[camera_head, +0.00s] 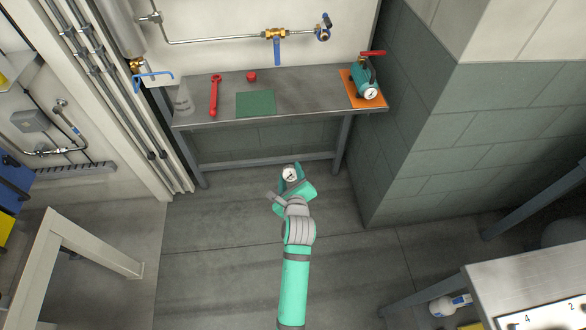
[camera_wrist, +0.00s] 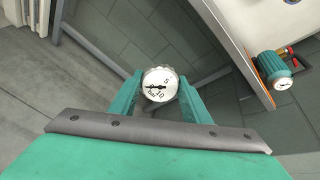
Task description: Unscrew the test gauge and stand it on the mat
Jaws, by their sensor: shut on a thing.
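The test gauge (camera_wrist: 160,84), a round white dial with a knurled metal rim, sits between the two green fingers of my gripper (camera_wrist: 161,92) in the wrist view. In the head view, the gauge (camera_head: 289,174) and my gripper (camera_head: 290,178) are over the floor, in front of the bench and clear of it. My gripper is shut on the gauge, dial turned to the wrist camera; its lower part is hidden. The green mat (camera_head: 256,103) lies flat and empty in the middle of the bench.
The grey metal bench (camera_head: 229,84) also holds a red wrench (camera_head: 214,95), a clear cone-shaped flask (camera_head: 183,98), a small red cap (camera_head: 251,76) and a teal pump (camera_head: 365,77) with a white dial on an orange mat (camera_head: 349,88). Valved pipes run behind it.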

